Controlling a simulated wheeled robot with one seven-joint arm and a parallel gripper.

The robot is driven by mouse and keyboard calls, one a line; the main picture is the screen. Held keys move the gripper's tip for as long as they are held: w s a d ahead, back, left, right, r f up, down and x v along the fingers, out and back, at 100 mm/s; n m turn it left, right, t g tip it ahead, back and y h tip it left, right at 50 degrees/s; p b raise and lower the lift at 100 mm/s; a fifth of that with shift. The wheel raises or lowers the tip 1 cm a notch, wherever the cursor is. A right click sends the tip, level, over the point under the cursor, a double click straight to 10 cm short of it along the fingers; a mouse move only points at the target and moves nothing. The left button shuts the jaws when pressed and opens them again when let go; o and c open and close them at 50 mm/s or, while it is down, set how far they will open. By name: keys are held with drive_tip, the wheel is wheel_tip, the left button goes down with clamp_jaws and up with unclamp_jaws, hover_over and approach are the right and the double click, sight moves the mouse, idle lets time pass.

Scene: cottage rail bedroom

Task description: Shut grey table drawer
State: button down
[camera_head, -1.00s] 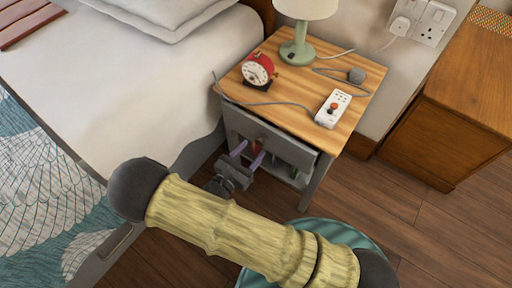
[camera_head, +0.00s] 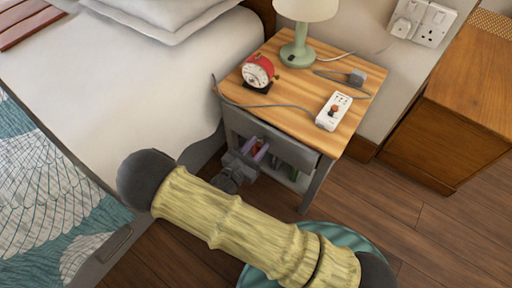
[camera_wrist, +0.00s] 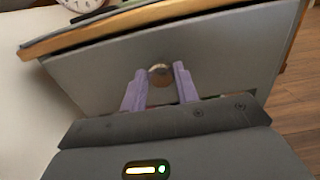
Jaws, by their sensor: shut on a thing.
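The grey table's drawer front (camera_wrist: 215,62) has a round metal knob (camera_wrist: 160,75) in its middle. A narrow dark gap shows between the drawer front and the wooden top (camera_wrist: 130,18) in the wrist view. The drawer front also shows in the head view (camera_head: 297,147), close under the table top's front edge. My gripper (camera_wrist: 160,84) is shut on the knob, one purple finger on each side. In the head view my gripper (camera_head: 259,149) is at the table's front, and the knob is hidden there.
On the bedside table (camera_head: 301,112) stand a green lamp (camera_head: 298,52), a red clock (camera_head: 258,72) and a white power strip (camera_head: 333,110). Items stand on the open shelf below. The bed (camera_head: 150,80) is close on the left, a wooden cabinet (camera_head: 455,110) on the right.

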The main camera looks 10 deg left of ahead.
sight(260, 144)
drive_tip(key=p+x, duration=0.1)
drive_tip(key=x, duration=0.2)
drive_tip(key=shift+w+d, duration=0.1)
drive_tip(key=shift+w, duration=0.15)
drive_tip(key=shift+s, duration=0.1)
drive_tip(key=c, duration=1.1)
unclamp_jaws()
drive_tip(key=shift+o, duration=0.2)
drive_tip(key=p+v, duration=0.3)
drive_tip(key=v, duration=1.4)
drive_tip(key=shift+s, duration=0.1)
